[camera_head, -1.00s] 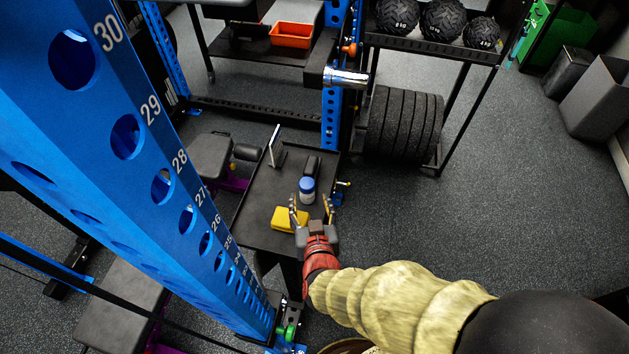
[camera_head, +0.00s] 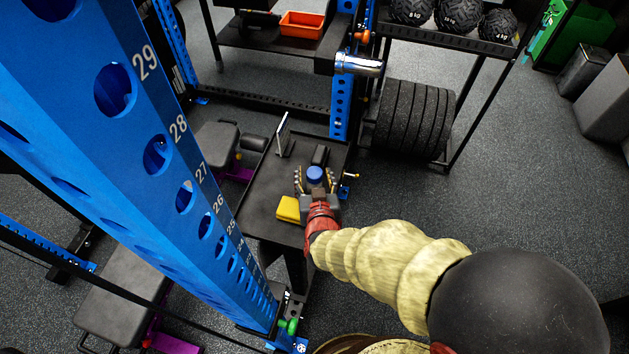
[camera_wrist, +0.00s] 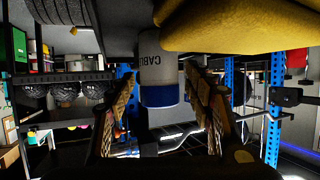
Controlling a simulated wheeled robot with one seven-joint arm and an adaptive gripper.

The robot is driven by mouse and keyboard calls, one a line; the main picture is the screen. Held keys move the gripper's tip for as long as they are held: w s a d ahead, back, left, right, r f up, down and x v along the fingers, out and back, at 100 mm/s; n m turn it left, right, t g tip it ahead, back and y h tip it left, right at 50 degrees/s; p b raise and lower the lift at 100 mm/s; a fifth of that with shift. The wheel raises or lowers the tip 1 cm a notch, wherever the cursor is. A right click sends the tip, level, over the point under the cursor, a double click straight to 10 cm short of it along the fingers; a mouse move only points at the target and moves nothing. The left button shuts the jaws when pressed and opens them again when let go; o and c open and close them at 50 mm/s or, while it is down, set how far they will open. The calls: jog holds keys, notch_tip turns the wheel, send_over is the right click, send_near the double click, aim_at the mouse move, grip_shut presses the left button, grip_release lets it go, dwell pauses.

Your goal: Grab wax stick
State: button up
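A white container with a blue cap (camera_head: 315,174), probably the wax stick, stands upright on a small black table (camera_head: 264,190). In the wrist view, which looks upside down, the white container (camera_wrist: 160,72) shows dark lettering that begins "CABL". My gripper (camera_head: 315,181) is open, with one finger on each side of the container. In the wrist view the fingers of my gripper (camera_wrist: 160,84) flank it, with narrow gaps apparently left on both sides. The container's lower part is hidden by my gripper in the head view.
A yellow folded cloth (camera_head: 288,208) lies left of my gripper. A black object (camera_head: 320,155) and an upright tablet-like panel (camera_head: 283,136) stand behind the container. A blue rack upright (camera_head: 160,150) is close on the left. Open floor (camera_head: 520,180) lies to the right.

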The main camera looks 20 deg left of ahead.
jog(key=c, duration=1.1)
jog(key=shift+c, duration=0.3)
jog(key=shift+r, duration=0.1)
